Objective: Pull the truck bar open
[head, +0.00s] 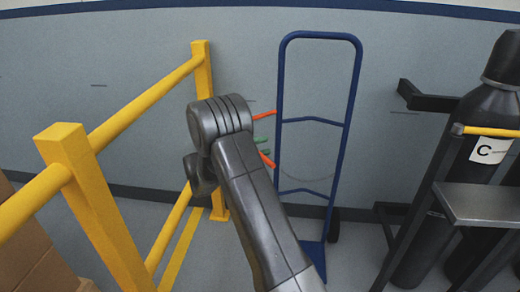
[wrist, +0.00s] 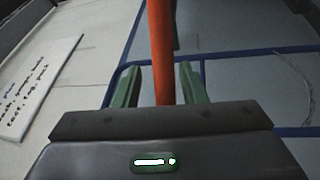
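A blue hand truck (head: 283,90) stands upright against the grey wall. Two short orange pieces, taken as its bar (head: 264,115), show by its left rail; my arm hides what lies between them. In the wrist view the orange bar (wrist: 160,45) runs from the top edge down between my two green fingers. My gripper (wrist: 160,85) is open, with a finger on each side of the bar and a gap visible at least on the left.
A yellow guard rail (head: 90,190) stands close on the left, with brown boxes (head: 30,250) behind it. On the right a dark gas cylinder (head: 485,110) stands in a black rack with a yellow bar (head: 490,131). Some floor is clear beside the truck's foot.

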